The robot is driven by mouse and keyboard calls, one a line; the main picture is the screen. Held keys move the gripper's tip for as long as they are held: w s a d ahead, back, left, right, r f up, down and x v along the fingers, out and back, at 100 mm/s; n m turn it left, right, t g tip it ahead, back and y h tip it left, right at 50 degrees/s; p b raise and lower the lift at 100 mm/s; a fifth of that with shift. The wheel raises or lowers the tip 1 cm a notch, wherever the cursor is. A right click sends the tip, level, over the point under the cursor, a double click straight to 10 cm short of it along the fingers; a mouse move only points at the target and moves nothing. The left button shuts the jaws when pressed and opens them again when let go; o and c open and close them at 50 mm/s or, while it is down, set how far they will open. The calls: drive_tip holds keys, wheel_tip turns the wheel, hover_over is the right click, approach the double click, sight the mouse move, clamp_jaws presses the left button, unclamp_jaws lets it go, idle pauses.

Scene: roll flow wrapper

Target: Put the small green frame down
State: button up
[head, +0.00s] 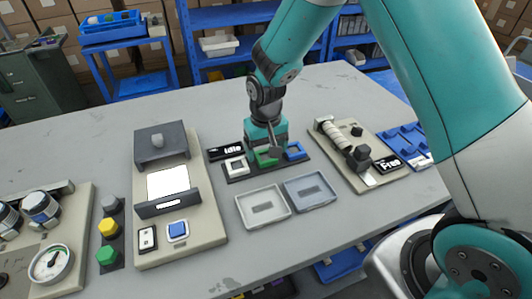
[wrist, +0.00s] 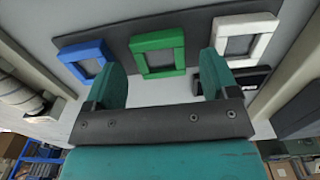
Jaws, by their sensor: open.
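The small green frame (wrist: 158,52) lies in the middle of a dark rack (wrist: 118,46) in the wrist view, between a blue frame (wrist: 87,61) and a white frame (wrist: 245,38). My gripper (wrist: 160,80) is open, with one finger on either side of the green frame's near edge. In the head view the green frame (head: 266,157) is partly hidden under my gripper (head: 268,150), with the white frame (head: 236,165) to its left and the blue frame (head: 294,151) to its right. I cannot tell whether the fingers touch the green frame.
Two shallow trays, one pale (head: 263,222) and one blue-grey (head: 310,205), lie in front of the rack. A black "Idle" sign (head: 226,152) stands beside it. A machine with a bright window (head: 168,182) is to the left, a roller fixture (head: 352,158) to the right.

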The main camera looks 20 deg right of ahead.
sight(266, 158)
wheel_tip(266, 158, up, 10)
drive_tip(key=s+a+r+n+y, duration=0.1)
drive_tip(key=s+r, duration=0.3)
drive_tip(key=s, duration=0.4)
drive_tip(key=s+a+r+n+y, duration=0.1)
drive_tip(key=s+a+r+n, duration=0.1)
drive_tip(key=s, duration=0.6)
drive_tip(key=s+a+r+n+y, duration=0.1)
drive_tip(key=s+r+n, duration=0.3)
drive_tip(key=s, duration=0.4)
drive_tip(key=shift+s+a+r+y, duration=0.35)
drive_tip(key=shift+r+y, duration=0.25)
drive_tip(key=shift+r, duration=0.2)
